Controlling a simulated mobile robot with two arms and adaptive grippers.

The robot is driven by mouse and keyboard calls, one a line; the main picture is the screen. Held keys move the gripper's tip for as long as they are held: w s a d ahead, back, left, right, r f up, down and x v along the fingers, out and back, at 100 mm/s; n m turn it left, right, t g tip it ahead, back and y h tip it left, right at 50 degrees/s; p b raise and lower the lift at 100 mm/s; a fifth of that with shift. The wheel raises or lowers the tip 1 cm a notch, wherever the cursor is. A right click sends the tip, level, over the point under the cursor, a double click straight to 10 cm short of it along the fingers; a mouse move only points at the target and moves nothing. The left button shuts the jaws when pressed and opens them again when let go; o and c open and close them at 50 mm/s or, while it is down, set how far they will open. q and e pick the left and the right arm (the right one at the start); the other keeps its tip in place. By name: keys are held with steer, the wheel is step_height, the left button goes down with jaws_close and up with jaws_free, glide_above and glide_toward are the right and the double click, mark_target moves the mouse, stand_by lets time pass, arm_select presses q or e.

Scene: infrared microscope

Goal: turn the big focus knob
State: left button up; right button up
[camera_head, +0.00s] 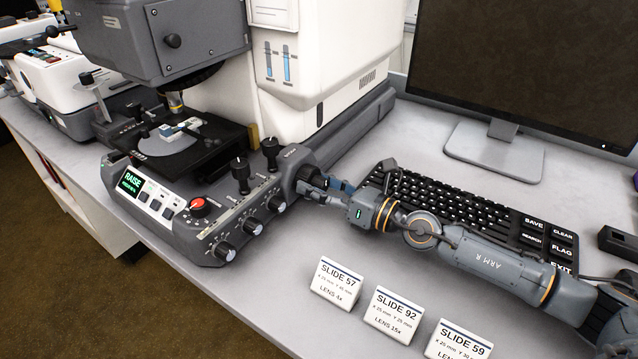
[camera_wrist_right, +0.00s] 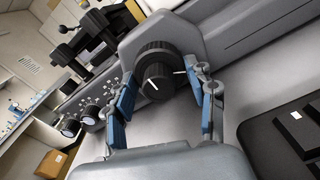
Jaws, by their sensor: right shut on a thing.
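The big focus knob (camera_wrist_right: 156,78) is a dark ribbed knob with a white mark line on the right side of the grey microscope base. It also shows in the head view (camera_head: 306,174), partly covered by my gripper. My right gripper (camera_wrist_right: 158,90) has its blue-padded fingers on either side of the knob and is shut on it. In the head view the right gripper (camera_head: 318,185) reaches the knob from the right. The microscope (camera_head: 190,160) has a screen (camera_head: 131,182) reading RAISE, with smaller text below. My left gripper is not in view.
Small knobs (camera_head: 224,250) and black levers (camera_head: 240,172) sit on the front panel near a red button (camera_head: 197,203). A black keyboard (camera_head: 455,205) lies close behind my right arm. Slide cards (camera_head: 394,314) stand in front. A monitor (camera_head: 530,70) stands at the back right.

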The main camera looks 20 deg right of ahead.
mark_target(314, 171)
steer(key=shift+m, duration=0.5)
steer(key=o, duration=1.2)
steer(key=shift+c, duration=0.2)
steer(key=shift+r, duration=0.15)
steer(key=shift+a+r, duration=0.25)
steer(key=shift+r, duration=0.55)
steer(key=shift+d+r, duration=0.3)
steer(key=shift+r, duration=3.75)
steer(key=shift+a, duration=0.1)
